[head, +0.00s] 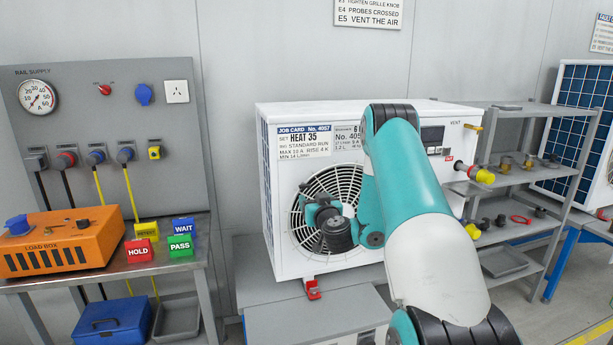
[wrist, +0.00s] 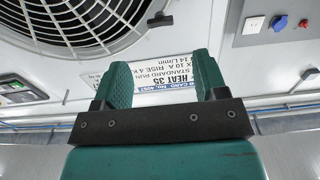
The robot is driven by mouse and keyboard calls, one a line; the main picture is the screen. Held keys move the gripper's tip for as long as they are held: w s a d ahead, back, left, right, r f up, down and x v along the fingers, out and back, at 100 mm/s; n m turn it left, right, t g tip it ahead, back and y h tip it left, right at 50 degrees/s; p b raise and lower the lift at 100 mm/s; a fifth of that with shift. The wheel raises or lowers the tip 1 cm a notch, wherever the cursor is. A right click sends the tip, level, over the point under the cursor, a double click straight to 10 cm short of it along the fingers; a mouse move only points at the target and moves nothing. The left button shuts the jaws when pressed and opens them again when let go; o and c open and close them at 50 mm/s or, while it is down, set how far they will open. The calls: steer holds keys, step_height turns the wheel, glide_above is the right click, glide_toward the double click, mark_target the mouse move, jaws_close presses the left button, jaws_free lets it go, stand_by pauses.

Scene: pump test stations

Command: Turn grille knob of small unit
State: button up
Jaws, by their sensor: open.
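The white unit (head: 330,120) stands on a grey bench, with a round fan grille (head: 313,190) and a job card (head: 305,140) reading HEAT 35 on its front. A small dark knob (wrist: 160,19) sits on the white panel just beside the grille rim in the wrist view, beyond my fingers and not touched by them. I cannot make the knob out in the head view. My gripper (wrist: 161,70) is open and empty, with the upside-down job card behind its fingers. In the head view my gripper (head: 312,212) is in front of the grille and hides part of it.
An orange load box (head: 62,243) and HOLD, WAIT and PASS blocks stand on the left bench below a rail supply panel (head: 105,90). Yellow-tipped fittings (head: 484,176) project from the unit's right side. Shelves (head: 520,175) with small parts stand at the right.

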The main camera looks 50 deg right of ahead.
mark_target(306, 187)
steer(key=p+x, duration=0.8)
steer(key=p, duration=0.2)
steer(key=shift+a+r, duration=0.15)
steer(key=shift+w+d+p, duration=0.4)
steer(key=shift+w+p, duration=0.15)
steer(key=c, duration=0.9)
